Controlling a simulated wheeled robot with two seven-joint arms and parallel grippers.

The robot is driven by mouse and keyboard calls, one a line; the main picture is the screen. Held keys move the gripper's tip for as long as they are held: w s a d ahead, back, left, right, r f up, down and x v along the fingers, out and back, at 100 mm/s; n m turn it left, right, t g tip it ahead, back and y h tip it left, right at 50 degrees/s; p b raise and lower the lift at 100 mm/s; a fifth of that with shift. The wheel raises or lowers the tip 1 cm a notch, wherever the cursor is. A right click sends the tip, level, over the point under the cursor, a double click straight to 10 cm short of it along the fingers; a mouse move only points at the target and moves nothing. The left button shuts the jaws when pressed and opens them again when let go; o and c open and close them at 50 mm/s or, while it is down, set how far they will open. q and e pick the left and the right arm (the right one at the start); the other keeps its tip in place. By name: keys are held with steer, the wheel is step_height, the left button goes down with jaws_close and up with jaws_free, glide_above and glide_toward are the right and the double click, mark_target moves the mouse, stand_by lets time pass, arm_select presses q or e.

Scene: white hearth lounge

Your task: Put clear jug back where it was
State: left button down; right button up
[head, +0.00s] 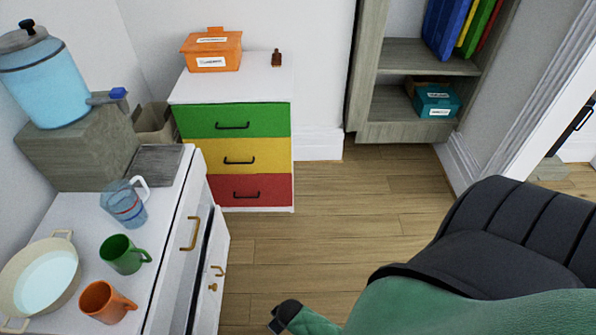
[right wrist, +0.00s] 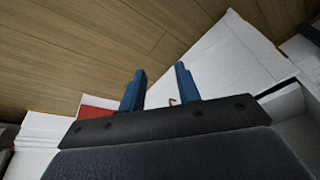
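The clear jug (head: 128,207) stands upright on the white counter (head: 75,209) at the left of the head view. It has a pale handle, a bluish tint and a red band low on its side. No gripper touches it. My right gripper (right wrist: 160,85) shows in the right wrist view with its two blue fingers apart and nothing between them. Wood floor and white furniture lie beyond the fingers. I cannot make out the right gripper's fingers in the head view. My left gripper is in neither view.
A green mug (head: 121,254), an orange mug (head: 104,302) and a cream pan (head: 15,282) stand near the jug. A blue dispenser (head: 45,82) sits on a grey block (head: 75,155) behind. A drawer unit (head: 230,160) and shelf (head: 420,130) stand farther back. The floor between is clear.

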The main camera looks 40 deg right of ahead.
steer(key=s+d+f+g, duration=0.1)
steer(key=s+f, duration=0.4)
steer(key=s, duration=0.4)
steer(key=shift+s+d+m+g+h, duration=0.25)
steer(key=shift+d+m+g+h, duration=0.05)
steer(key=shift+d+g+h, duration=0.1)
steer(key=shift+a, duration=0.1)
stand_by(0.6)
